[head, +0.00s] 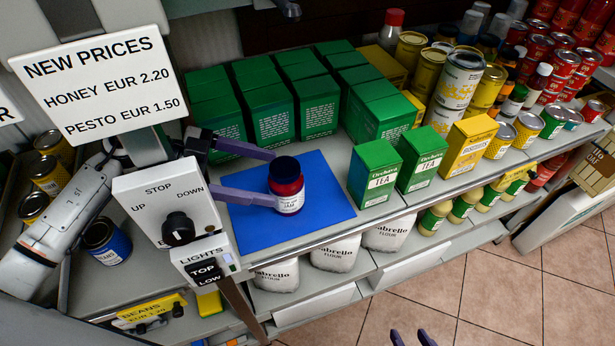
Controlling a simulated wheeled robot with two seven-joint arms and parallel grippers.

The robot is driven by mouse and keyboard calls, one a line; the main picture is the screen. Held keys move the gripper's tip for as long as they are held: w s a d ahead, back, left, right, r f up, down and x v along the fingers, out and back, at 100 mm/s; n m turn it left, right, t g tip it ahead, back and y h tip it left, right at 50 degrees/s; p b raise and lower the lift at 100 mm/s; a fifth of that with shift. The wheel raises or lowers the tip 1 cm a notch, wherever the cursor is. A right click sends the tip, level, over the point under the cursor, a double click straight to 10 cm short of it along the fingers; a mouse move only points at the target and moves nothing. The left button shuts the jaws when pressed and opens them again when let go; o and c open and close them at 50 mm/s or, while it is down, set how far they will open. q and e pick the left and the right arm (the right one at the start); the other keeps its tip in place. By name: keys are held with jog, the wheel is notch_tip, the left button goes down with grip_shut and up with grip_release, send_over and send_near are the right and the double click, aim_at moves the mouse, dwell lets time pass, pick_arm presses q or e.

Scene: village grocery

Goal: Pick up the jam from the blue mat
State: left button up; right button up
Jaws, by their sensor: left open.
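The jam (288,200) is a dark red jar with a dark lid and a white label. It stands upright on the blue mat (325,212), on the shelf. My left gripper (275,178) reaches in from the left with its purple fingers apart. One finger is behind the jar and the other is in front of its left side. I cannot tell whether either finger touches the jar. My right gripper (411,338) shows only its two purple fingertips at the bottom edge. They are apart with nothing between them.
Green tea boxes (376,172) stand right of the mat, with taller green boxes (268,110) behind it. A yellow box (466,145) and several tins are further right. A control box (170,205) and price sign (95,80) stand at the left. Flour bags (335,254) sit below.

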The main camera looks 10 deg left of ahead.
aim_at(306, 202)
pick_arm(q)
jog(key=x, duration=0.4)
jog(key=shift+s+d+f, duration=0.1)
jog(key=shift+s+d, duration=0.05)
jog(key=shift+d, duration=0.2)
jog(key=shift+f+x, duration=0.15)
jog(key=shift+x, duration=1.2)
jog(key=shift+f+x, duration=0.15)
jog(key=shift+x, duration=1.2)
jog(key=shift+s+a, duration=0.15)
jog(key=c, duration=1.6)
jog(key=shift+r, duration=0.15)
